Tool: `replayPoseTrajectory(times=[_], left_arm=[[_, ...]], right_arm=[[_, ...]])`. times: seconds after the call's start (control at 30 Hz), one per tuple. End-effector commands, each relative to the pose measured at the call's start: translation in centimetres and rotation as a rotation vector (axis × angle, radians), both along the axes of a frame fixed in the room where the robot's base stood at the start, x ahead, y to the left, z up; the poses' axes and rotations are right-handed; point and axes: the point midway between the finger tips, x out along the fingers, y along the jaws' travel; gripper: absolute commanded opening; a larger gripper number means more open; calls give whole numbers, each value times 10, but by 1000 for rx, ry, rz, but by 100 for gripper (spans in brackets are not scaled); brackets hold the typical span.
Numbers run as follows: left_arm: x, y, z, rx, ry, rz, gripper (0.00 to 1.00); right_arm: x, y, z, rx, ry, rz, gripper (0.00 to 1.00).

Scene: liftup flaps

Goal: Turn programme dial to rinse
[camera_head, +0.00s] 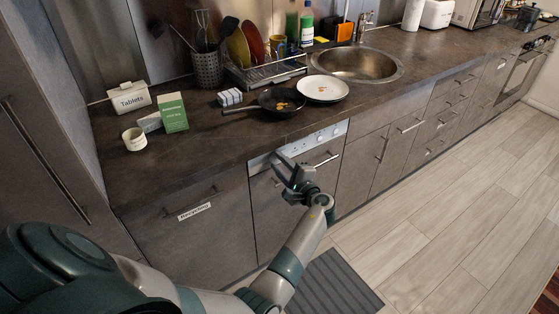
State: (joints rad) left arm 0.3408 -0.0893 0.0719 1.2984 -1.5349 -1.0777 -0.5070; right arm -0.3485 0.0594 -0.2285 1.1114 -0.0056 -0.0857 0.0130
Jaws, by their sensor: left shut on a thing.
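The dishwasher (265,205) is built in under the counter, with a light control strip (328,134) along its top edge. Small knobs or buttons show on the right part of the strip. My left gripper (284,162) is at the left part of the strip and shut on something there. The thing it holds, likely the programme dial, is hidden by the fingers, so its setting cannot be read. The dishwasher's bar handle (326,160) shows to the right of the gripper. My right gripper is not in view.
Above on the counter (215,168) stand a dark pan (277,103), a white plate (322,88), a green box (173,113) and a white Tablets tin (128,97). A drawer labelled Recycling (195,211) is to the left. A grey mat (335,285) lies on the floor.

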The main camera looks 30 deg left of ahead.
Motion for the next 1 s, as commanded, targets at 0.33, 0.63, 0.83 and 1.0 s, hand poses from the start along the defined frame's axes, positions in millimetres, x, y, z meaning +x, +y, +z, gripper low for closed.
replayPoseTrajectory(times=[0.33, 0.63, 0.83, 1.0], left_arm=[[1, 0, 1, 27, 65, 0, 6], [0, 0, 0, 27, 65, 0, 6], [0, 0, 0, 27, 65, 0, 47], [0, 0, 0, 27, 65, 0, 47]], right_arm=[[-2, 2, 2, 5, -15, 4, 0], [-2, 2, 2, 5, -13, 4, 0], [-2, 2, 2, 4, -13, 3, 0], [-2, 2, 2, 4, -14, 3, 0]])
